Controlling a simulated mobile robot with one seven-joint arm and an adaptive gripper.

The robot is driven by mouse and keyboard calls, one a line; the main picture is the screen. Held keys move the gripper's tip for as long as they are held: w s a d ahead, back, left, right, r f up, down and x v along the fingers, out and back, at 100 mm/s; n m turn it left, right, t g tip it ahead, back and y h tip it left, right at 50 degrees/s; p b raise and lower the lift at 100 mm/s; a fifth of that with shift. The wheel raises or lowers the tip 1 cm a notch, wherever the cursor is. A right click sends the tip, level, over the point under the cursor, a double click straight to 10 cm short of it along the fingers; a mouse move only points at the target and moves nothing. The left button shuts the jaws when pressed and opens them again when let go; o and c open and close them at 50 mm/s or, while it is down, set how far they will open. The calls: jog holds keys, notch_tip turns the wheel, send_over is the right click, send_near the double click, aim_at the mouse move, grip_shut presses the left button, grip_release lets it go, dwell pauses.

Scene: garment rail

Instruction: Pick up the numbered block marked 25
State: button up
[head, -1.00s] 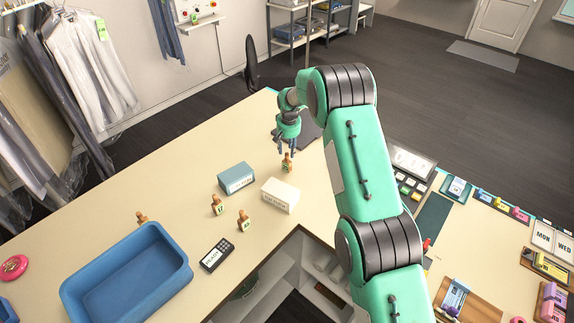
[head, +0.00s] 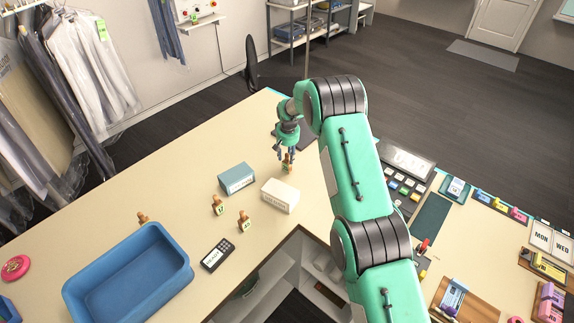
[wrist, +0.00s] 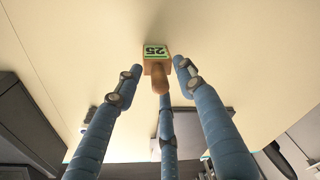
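The block marked 25 (wrist: 156,54) shows in the wrist view as a wooden piece with a knob handle and a green label. It stands upright on the counter in the head view (head: 287,166), close to the white box. My gripper (head: 286,152) is just above it, pointing down. In the wrist view my gripper's blue fingers (wrist: 158,72) are spread, with one on each side of the block and a third behind its handle. I see gaps between the side fingers and the block. In the head view the fingers partly cover the handle.
A blue-grey box (head: 237,178) and a white box (head: 280,195) lie left and below. Two similar wooden blocks (head: 218,205) (head: 244,221) stand farther left. A card terminal (head: 217,254) and a blue bin (head: 130,275) are nearer. The counter behind the boxes is clear.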

jog(key=shift+f, duration=0.35)
dwell(0.3)
grip_shut()
